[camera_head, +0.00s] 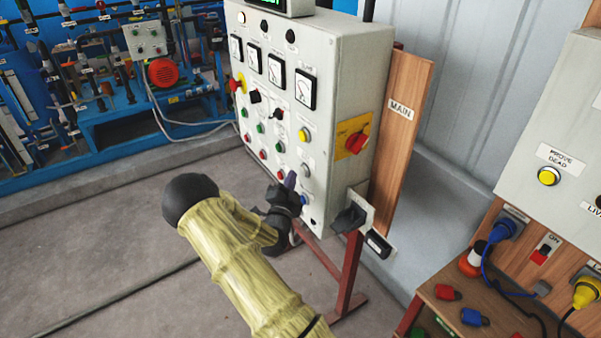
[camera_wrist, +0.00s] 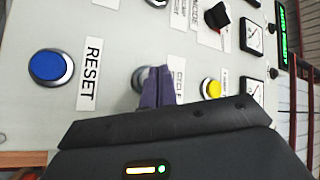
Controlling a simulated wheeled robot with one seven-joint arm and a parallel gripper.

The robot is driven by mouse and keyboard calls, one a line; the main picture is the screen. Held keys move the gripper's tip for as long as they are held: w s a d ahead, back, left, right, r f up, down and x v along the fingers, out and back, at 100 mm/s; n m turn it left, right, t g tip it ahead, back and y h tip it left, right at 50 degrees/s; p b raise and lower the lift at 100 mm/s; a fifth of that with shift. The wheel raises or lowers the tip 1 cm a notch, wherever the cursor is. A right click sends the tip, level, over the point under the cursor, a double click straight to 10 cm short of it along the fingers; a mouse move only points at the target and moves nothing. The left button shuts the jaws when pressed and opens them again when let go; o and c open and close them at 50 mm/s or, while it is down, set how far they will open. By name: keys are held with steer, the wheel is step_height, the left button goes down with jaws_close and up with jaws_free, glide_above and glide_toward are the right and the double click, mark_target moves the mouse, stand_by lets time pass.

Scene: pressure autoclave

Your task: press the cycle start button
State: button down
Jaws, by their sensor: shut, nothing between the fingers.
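The grey control panel (camera_head: 335,80) stands upright, with rows of buttons on its front. A pale grey round button (camera_head: 306,169) sits between the yellow and the blue ones; its label, partly covered in the wrist view, reads CYCLE. There, the button's rim (camera_wrist: 138,78) shows beside my fingers, which hide most of it. My gripper (camera_head: 290,180) is shut and empty, its purple fingertips (camera_wrist: 158,72) together right in front of this button. I cannot tell whether they touch it.
A blue button (camera_wrist: 50,66) labelled RESET and a yellow button (camera_wrist: 211,88) flank the fingers. A red-and-yellow switch (camera_head: 356,143) and a dark handle (camera_head: 348,219) are on the panel's side. A wooden bench (camera_head: 470,310) with plugs stands at right.

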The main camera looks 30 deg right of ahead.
steer(key=shift+d+b, duration=0.45)
steer(key=shift+d+b, duration=0.35)
steer(key=shift+d, duration=0.1)
stand_by(1.0)
steer(key=shift+a+b, duration=0.4)
steer(key=shift+a, duration=0.5)
steer(key=a+b, duration=0.1)
steer(key=a, duration=0.4)
steer(key=shift+s+b, duration=0.15)
steer(key=shift+b, duration=0.2)
